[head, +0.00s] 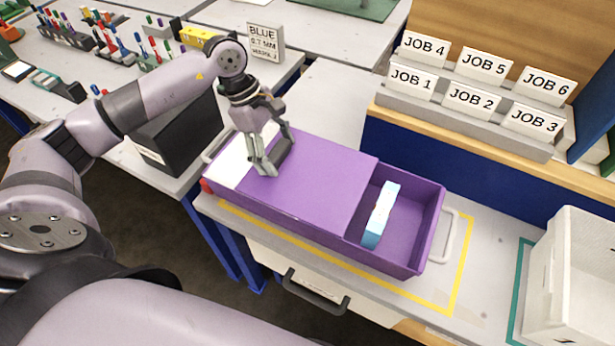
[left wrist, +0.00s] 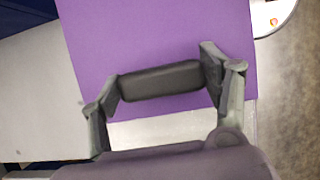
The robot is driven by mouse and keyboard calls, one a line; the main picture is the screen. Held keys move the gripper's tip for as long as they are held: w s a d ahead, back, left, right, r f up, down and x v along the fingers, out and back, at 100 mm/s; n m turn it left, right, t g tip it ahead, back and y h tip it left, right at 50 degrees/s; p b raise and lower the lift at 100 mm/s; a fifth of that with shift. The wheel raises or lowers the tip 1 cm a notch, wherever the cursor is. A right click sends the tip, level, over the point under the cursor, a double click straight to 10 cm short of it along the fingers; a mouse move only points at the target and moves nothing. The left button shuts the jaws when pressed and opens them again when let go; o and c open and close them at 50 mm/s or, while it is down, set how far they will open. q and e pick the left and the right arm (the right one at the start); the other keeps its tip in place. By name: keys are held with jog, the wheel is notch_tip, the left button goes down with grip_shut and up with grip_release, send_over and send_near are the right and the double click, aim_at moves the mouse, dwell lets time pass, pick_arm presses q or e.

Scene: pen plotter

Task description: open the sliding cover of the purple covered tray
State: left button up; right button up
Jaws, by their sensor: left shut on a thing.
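The purple covered tray (head: 402,262) sits on the workbench, with its long side running from left to right. Its purple sliding cover (head: 325,182) lies over the middle and left part; the right end is uncovered. A light-blue and white box (head: 381,214) lies in the uncovered end. A dark bar handle (head: 285,151) stands near the cover's left end. My left gripper (head: 268,165) is shut on this handle; in the left wrist view the handle (left wrist: 160,80) lies between the two fingers. My right gripper does not show.
A white bin (head: 575,270) stands at the right. A rack with job cards (head: 470,98) is behind the tray. A black box (head: 178,135) stands left of the tray. A drawer handle (head: 316,292) juts out below the bench front. Yellow tape (head: 459,270) marks the bench around the tray.

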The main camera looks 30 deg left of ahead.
pick_arm(q)
jog(key=a+b, duration=0.1)
jog(key=a, duration=0.4)
jog(key=shift+f+b, duration=0.15)
jog(key=shift+b, duration=0.15)
jog(key=shift+a, duration=0.55)
jog(key=o, duration=1.7)
jog(key=shift+s, duration=0.1)
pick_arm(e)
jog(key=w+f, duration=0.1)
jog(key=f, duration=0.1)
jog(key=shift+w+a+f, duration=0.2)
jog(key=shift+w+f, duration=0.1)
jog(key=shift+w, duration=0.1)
